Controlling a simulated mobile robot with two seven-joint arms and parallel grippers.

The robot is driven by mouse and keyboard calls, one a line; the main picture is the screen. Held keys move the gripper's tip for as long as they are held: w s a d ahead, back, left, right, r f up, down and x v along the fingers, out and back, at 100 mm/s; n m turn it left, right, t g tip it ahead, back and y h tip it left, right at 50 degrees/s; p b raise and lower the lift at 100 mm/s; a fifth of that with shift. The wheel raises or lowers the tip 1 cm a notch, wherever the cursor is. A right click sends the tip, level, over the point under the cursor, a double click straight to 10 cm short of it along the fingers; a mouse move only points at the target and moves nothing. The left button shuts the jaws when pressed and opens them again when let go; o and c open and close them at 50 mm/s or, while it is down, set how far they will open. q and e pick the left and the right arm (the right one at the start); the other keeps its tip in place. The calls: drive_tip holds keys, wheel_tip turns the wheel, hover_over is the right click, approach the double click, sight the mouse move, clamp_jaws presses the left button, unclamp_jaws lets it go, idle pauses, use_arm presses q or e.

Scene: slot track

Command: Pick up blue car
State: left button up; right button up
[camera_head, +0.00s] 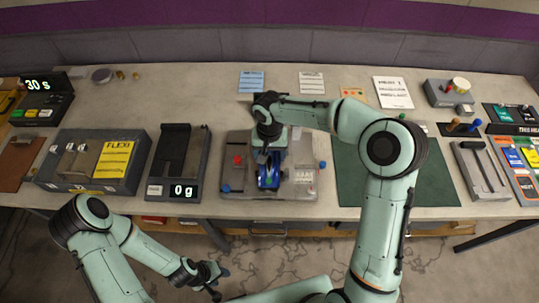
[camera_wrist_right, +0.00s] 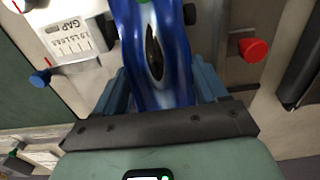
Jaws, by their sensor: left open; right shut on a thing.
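The blue car (camera_head: 266,180) is on the grey gauge station at the middle of the table, under my right gripper (camera_head: 270,165). In the right wrist view the glossy blue car (camera_wrist_right: 178,50), with a dark cockpit opening, lies between the two blue-grey fingers of the right gripper (camera_wrist_right: 160,85), which is shut on its sides. Whether the car touches the station beneath is hidden. My left gripper (camera_head: 211,277) is open and empty, low in front of the table edge.
The gauge station (camera_head: 235,178) has a red knob (camera_head: 238,160), blue knobs and a GAP scale plate (camera_head: 304,175). A scale reading 0 g (camera_head: 182,190) stands to its left, a dark green mat (camera_head: 430,185) to its right.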

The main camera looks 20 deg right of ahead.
sight(269, 179)
drive_tip(key=r, duration=0.3)
drive_tip(key=shift+s+a, duration=0.1)
drive_tip(key=shift+s, duration=0.2)
drive_tip(key=s+b, duration=0.1)
drive_tip(key=s, duration=0.1)
drive_tip(key=s+a+b, duration=0.1)
drive_tip(key=s, duration=0.1)
drive_tip(key=s+b, duration=0.1)
drive_tip(key=s, duration=0.1)
drive_tip(key=shift+a+f, duration=0.35)
use_arm(q)
drive_tip(key=s+f+b, duration=0.2)
drive_tip(key=s+f, duration=0.3)
drive_tip(key=f, duration=0.2)
drive_tip(key=shift+g, duration=0.3)
use_arm(e)
drive_tip(key=s+a, duration=0.3)
drive_tip(key=s, duration=0.7)
drive_tip(key=shift+s+r, duration=0.3)
drive_tip(key=shift+s, duration=0.05)
